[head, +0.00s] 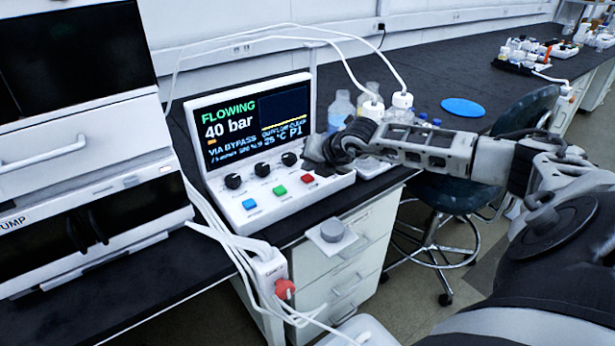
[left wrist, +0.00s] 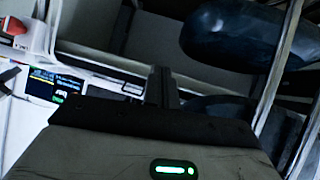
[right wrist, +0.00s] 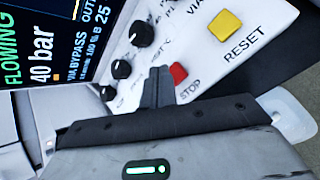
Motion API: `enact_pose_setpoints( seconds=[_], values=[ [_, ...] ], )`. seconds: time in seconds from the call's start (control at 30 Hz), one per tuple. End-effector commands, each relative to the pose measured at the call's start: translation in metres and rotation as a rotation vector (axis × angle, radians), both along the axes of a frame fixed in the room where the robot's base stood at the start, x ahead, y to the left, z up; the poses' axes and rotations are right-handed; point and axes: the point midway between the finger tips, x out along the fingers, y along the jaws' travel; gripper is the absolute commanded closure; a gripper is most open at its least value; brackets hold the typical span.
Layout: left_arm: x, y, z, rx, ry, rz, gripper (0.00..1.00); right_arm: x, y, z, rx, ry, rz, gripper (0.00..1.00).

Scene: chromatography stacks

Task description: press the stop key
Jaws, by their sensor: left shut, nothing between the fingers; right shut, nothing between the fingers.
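The red stop key (head: 307,178) sits on the sloped front of the white control console (head: 225,192). In the right wrist view the red key (right wrist: 179,73) shows with the label STOP below it. My right gripper (right wrist: 160,74) is shut and empty, its fingertips just left of the red key in that view. I cannot tell whether they touch the panel. In the head view my right gripper (head: 318,163) is over the console's right end, close above the red key. My left gripper (left wrist: 162,76) is shut and empty, away from the console keys; it is outside the head view.
A green key (head: 279,190), a blue key (head: 249,203) and black knobs (head: 262,169) are near the red key. A yellow RESET key (right wrist: 225,25) is on the panel's far side. Bottles (head: 341,108) with white tubing stand behind. A stool (head: 445,190) is at right.

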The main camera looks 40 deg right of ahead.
Motion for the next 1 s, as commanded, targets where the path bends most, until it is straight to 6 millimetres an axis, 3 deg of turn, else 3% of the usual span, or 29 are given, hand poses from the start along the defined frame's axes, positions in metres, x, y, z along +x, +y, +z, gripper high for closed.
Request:
enact_pose_setpoints(
  seconds=[1.0],
  values=[
    [0.000,0.000,-0.012,0.000,0.000,-0.001,1.00,0.000,0.000,-0.009,0.000,-0.001,0.001,1.00]
  ],
)
